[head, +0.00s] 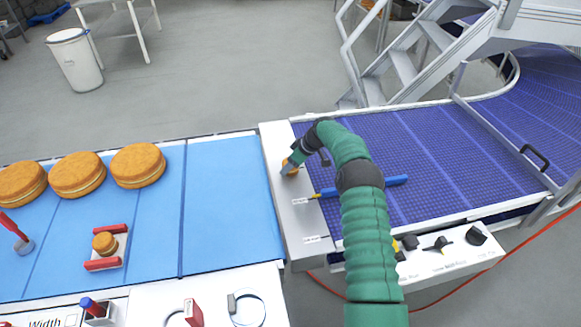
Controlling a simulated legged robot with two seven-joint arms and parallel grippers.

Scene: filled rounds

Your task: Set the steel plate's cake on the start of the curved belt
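The pale steel plate (287,215) lies between the flat light-blue belt (228,200) and the purple-blue curved belt (430,150). I see no cake on its visible part. Three large golden filled cakes lie in a row on the light-blue belt: left (20,184), middle (77,175) and right (138,165). My green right arm reaches up from the bottom. Its gripper (289,169) is low at the plate's upper part, by a small orange patch; I cannot tell whether it holds anything. My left gripper is out of view.
A small round cake (105,242) sits between red blocks on the light-blue belt. A blue bar (385,182) lies across the curved belt's near end, partly behind my arm. A knob panel (450,255) is at front right. The light-blue belt's right part is clear.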

